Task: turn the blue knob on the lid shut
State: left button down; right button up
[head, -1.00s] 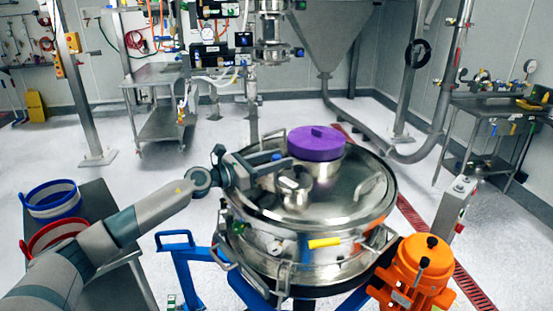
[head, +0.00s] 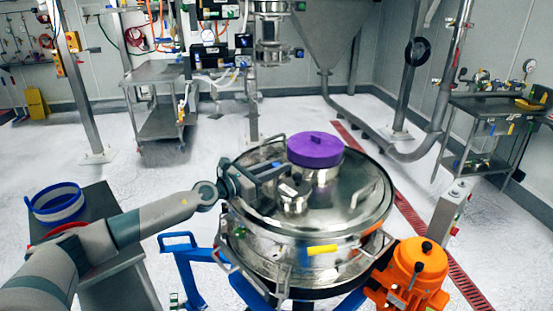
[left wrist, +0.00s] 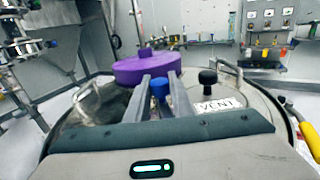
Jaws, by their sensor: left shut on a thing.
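The round steel sifter lid (head: 335,205) lies in the middle of the head view. The blue knob (left wrist: 158,90) stands upright on the lid and shows between my left fingers in the left wrist view. My left gripper (left wrist: 161,82) is shut on the blue knob, one finger on each side. In the head view my left gripper (head: 280,174) reaches over the lid's left part from the left, and its fingers largely hide the knob. My right gripper is in neither view.
A purple cap (head: 315,149) covers a port behind the knob. A black knob (left wrist: 208,77) beside a VENT label stands to the right in the left wrist view. An orange motor (head: 414,272) is at front right. A blue-and-white ring (head: 57,202) lies on the left table.

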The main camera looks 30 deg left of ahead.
pick_arm(q)
jog(key=shift+r+n+t+y+p, duration=0.2)
jog(key=shift+n+y+p, duration=0.25)
jog(key=shift+p, duration=0.45)
jog(key=shift+r+n+t+y+p, duration=0.1)
jog(key=shift+n+t+y+p, duration=0.15)
jog(key=shift+y+p, duration=0.5)
jog(key=shift+d+f+n+t+y+p, duration=0.15)
jog(key=shift+n+t+y+p, duration=0.1)
jog(key=shift+n+y+p, duration=0.55)
jog(key=n+y, duration=0.1)
jog(key=y, duration=0.2)
jog(key=n+y, duration=0.2)
jog(key=y, duration=0.1)
jog(key=shift+f+n+p, duration=0.1)
jog(key=shift+n+p, duration=0.2)
jog(key=shift+n+g+y, duration=0.5)
jog(key=shift+n+y, duration=0.7)
jog(key=shift+y, duration=1)
jog(key=c, duration=1.6)
grip_release()
jog(key=shift+o, duration=0.2)
jog(key=shift+s, duration=0.1)
